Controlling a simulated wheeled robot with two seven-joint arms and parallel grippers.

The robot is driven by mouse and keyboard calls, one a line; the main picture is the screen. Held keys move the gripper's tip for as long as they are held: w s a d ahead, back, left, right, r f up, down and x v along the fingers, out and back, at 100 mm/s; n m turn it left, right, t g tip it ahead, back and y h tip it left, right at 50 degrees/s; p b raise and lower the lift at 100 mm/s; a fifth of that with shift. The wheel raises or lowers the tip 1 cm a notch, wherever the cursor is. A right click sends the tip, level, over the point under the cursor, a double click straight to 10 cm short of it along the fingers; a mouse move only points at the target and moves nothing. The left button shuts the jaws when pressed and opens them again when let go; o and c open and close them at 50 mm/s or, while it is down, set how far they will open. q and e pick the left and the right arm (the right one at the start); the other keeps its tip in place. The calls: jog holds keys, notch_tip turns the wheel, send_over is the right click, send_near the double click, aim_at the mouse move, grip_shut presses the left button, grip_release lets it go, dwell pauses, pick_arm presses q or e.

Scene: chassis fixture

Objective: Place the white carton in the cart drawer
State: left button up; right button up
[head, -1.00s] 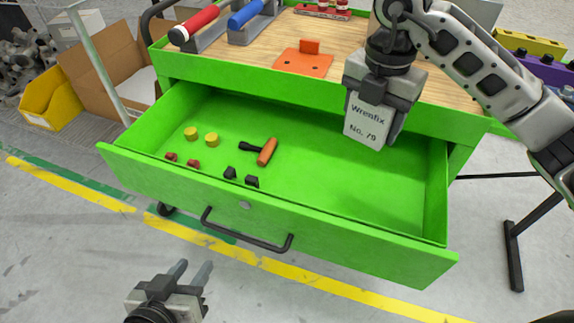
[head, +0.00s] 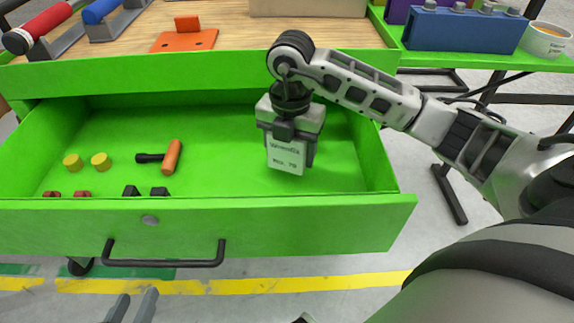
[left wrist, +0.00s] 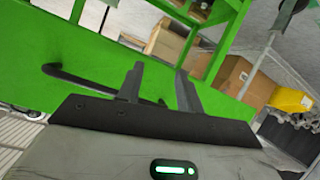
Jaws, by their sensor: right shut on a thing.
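The white carton (head: 286,156), with dark print on its face, is held upright in my right gripper (head: 288,140) in the head view. My right gripper is shut on its upper part. The carton is over the right part of the open green cart drawer (head: 240,222); I cannot tell whether its bottom touches the drawer floor. My left gripper (head: 133,308) shows only its fingertips at the bottom edge, in front of the drawer. In the left wrist view its two fingers (left wrist: 158,85) are apart with nothing between them, near the drawer's dark handle (left wrist: 100,85).
The drawer floor is bare around the carton. An orange plate (head: 184,39) lies on the wooden cart top. A blue box (head: 466,31) stands at right.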

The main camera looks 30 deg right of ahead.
aim_at(290, 163)
notch_tip(290, 163, down, 3)
jog(key=shift+f+b, duration=0.2)
jog(key=shift+b, duration=0.35)
jog(key=shift+f, duration=0.3)
jog(key=shift+r, duration=0.1)
jog(key=o, duration=1.2)
jog(key=shift+f, duration=0.2)
pick_arm(q)
jog(key=shift+s+d+r+t, duration=0.1)
jog(key=shift+d+r+t, duration=0.15)
jog(key=shift+r, duration=0.25)
pick_arm(e)
jog(key=shift+r, duration=0.15)
